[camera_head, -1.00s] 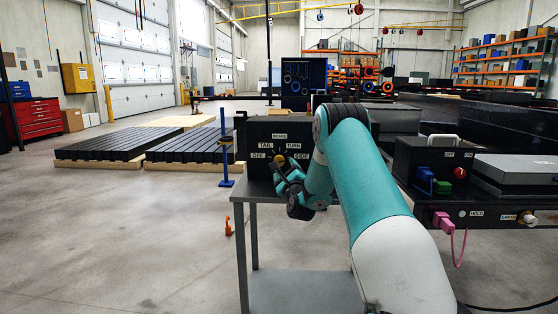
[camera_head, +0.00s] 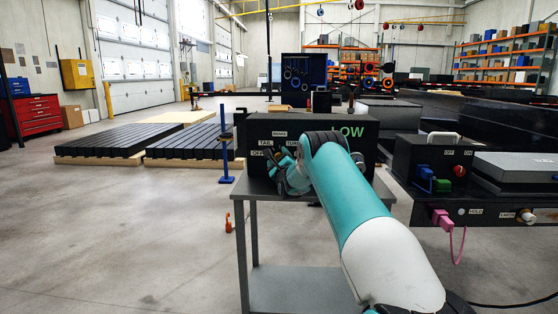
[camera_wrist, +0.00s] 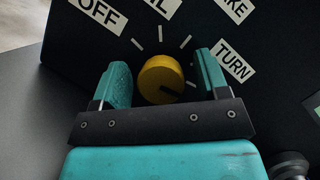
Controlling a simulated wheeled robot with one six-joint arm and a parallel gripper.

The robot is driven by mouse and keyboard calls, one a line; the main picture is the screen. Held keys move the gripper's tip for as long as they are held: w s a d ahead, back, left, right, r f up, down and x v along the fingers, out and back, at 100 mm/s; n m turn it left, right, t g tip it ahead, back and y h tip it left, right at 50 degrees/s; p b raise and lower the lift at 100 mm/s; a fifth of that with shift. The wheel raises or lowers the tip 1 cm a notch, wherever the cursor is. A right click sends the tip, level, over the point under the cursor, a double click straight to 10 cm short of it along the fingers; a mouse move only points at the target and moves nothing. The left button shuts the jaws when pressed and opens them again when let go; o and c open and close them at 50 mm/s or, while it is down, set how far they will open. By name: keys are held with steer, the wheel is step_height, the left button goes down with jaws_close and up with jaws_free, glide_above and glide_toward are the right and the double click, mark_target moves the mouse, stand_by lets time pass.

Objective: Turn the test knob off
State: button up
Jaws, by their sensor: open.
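The yellow test knob (camera_wrist: 160,78) sits on a black panel in the wrist view. Its dark pointer mark points to the lower right, away from the OFF label (camera_wrist: 98,14) at upper left. The TURN label (camera_wrist: 236,61) is at right. My gripper (camera_wrist: 166,80) is open, with one teal finger on each side of the knob; contact cannot be told. In the head view my gripper (camera_head: 283,166) is in front of the black test box (camera_head: 350,152) and hides the knob. Green letters "LOW" show on the box's face.
The box stands on a grey metal table (camera_head: 262,190). To the right is a black unit (camera_head: 433,165) with blue, green and red parts and a pink plug (camera_head: 441,218). A blue post (camera_head: 225,145) and a small orange object (camera_head: 228,223) stand left of the table.

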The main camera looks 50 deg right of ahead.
steer(key=c, duration=0.9)
